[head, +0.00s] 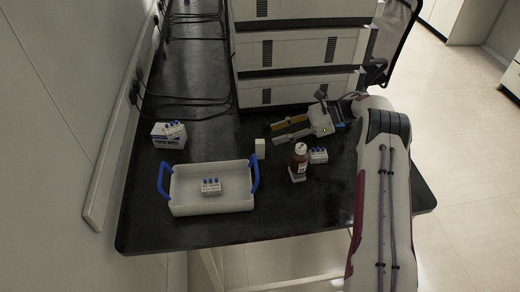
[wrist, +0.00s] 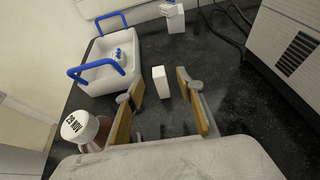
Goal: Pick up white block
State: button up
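The white block (head: 260,147) stands upright on the black table, just right of the tray's right handle in the head view. In the wrist view the white block (wrist: 160,82) stands beyond the fingertips, between their lines. My gripper (head: 274,134) is open and empty, to the right of the block, with its fingers pointing left toward it. In the wrist view my gripper (wrist: 156,88) shows its two tan-padded fingers spread apart, not touching the block.
A white tray (head: 184,208) with blue handles holds a small rack of blue-capped vials (head: 211,186). A brown bottle (head: 299,163) and another vial rack (head: 318,155) stand near my gripper. A white box (head: 167,141) is at left. Stacked equipment (head: 300,50) and cables border the back.

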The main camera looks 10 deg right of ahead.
aim_at(260, 141)
dwell(0.3)
jog(key=x, duration=0.2)
jog(key=shift+a+f, duration=0.15)
jog(key=shift+a, duration=0.1)
dwell(0.3)
jog(key=shift+s+a+f, duration=0.1)
jog(key=shift+a+f, duration=0.5)
jog(key=shift+a, duration=0.15)
jog(key=shift+a+f, duration=0.55)
jog(key=shift+a, duration=0.25)
jog(key=shift+a+f, duration=0.3)
jog(key=shift+a, duration=0.4)
jog(key=c, duration=1)
